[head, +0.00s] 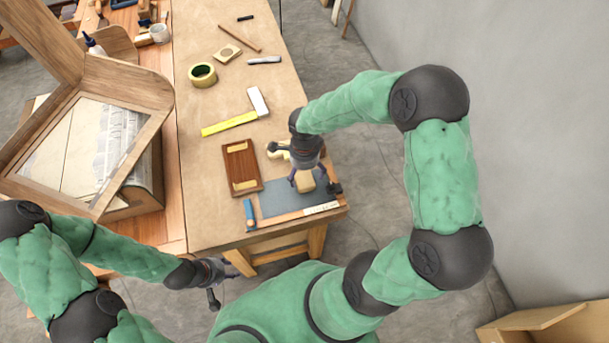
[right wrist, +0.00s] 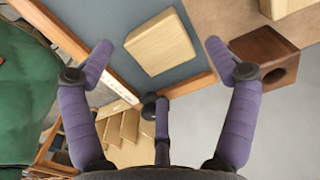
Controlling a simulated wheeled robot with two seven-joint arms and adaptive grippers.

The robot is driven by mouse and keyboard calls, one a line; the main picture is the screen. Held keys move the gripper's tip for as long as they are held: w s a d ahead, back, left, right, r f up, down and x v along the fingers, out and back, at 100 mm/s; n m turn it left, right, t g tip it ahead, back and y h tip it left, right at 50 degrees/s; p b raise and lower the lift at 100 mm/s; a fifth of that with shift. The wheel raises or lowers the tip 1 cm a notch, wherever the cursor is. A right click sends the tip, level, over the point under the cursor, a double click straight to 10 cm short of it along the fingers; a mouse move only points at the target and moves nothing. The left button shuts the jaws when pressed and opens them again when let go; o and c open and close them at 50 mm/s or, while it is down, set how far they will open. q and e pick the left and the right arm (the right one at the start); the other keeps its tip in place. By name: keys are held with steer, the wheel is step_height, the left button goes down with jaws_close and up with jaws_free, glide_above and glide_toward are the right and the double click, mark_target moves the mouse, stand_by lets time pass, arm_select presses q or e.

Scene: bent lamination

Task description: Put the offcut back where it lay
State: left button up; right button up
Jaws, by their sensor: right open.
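The offcut, a small pale wooden block (head: 305,182), lies on a blue-grey mat (head: 275,203) at the bench's near right corner. In the right wrist view the block (right wrist: 160,42) lies flat on the mat, with nothing around it touching. My right gripper (head: 312,180) is above it, its fingers spread open and apart from the block; the fingers (right wrist: 158,62) frame its near side in the right wrist view. The gripper hides part of the block in the head view. My left gripper (head: 215,280) is empty, off the bench's front edge, with its fingers spread.
A brown tray (head: 242,160) with pale pieces lies left of the mat. A brown block with a hole (right wrist: 262,52) is close to my right finger. A square (head: 232,124) and tape roll (head: 202,75) lie farther back.

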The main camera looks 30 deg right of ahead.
mark_target(305, 179)
arm_select(q)
steer(key=shift+r+p, duration=0.35)
steer(key=shift+r, duration=0.1)
arm_select(e)
step_height(305, 179, up, 8)
steer(key=shift+r, duration=0.15)
arm_select(q)
steer(key=shift+s, duration=0.1)
